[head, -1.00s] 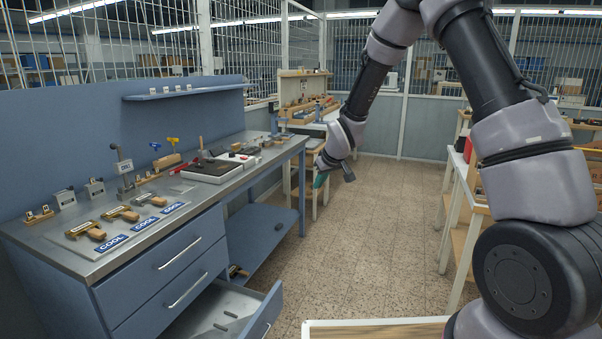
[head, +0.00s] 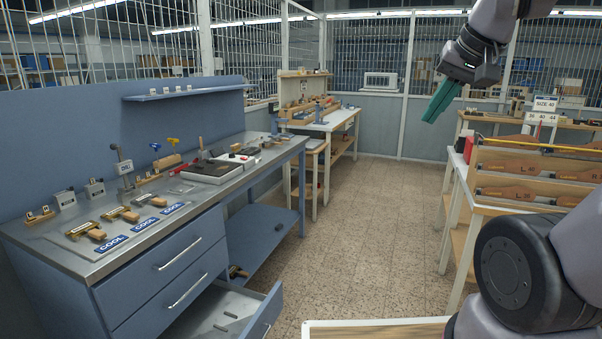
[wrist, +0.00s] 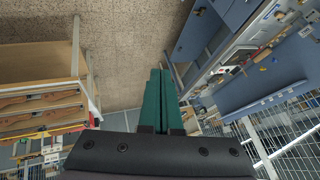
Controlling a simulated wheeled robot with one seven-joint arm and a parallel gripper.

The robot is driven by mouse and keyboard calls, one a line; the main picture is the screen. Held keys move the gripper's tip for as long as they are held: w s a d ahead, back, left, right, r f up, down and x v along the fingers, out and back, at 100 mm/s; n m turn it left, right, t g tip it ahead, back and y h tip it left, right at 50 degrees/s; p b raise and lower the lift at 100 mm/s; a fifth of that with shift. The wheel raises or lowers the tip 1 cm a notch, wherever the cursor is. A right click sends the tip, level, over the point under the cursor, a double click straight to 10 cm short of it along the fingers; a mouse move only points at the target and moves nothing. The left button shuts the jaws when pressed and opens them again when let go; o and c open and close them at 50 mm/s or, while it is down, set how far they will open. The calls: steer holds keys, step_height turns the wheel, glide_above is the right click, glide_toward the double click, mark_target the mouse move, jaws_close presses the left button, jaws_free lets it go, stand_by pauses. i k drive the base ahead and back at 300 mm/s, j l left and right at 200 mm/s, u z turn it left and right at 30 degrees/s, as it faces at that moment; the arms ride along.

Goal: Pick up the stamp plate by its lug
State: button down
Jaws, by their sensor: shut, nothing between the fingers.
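My gripper (head: 432,114) has long green fingers. It is raised at the upper right in the head view, over the floor and far from the blue workbench (head: 105,262). In the wrist view the green fingers (wrist: 160,74) lie side by side, shut and empty. Several wooden-handled tools with brass-coloured parts (head: 90,230) lie in a row on the bench, behind blue COOL labels (head: 113,243). I cannot tell which thing is the stamp plate, and no lug can be made out at this size.
A dark pad in a pale tray (head: 238,169) sits farther along the bench. A bench drawer (head: 262,314) stands open at the front. A rack with wooden pieces (head: 535,160) stands on the right-hand table. The floor (head: 370,220) between is clear.

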mark_target(149, 197)
steer(key=u, duration=1.35)
steer(key=i+j+z, duration=0.3)
steer(key=i+j, duration=0.2)
steer(key=j, duration=0.15)
steer(key=i+j+z, duration=0.3)
steer(key=i+j, duration=0.15)
steer(key=j, duration=0.3)
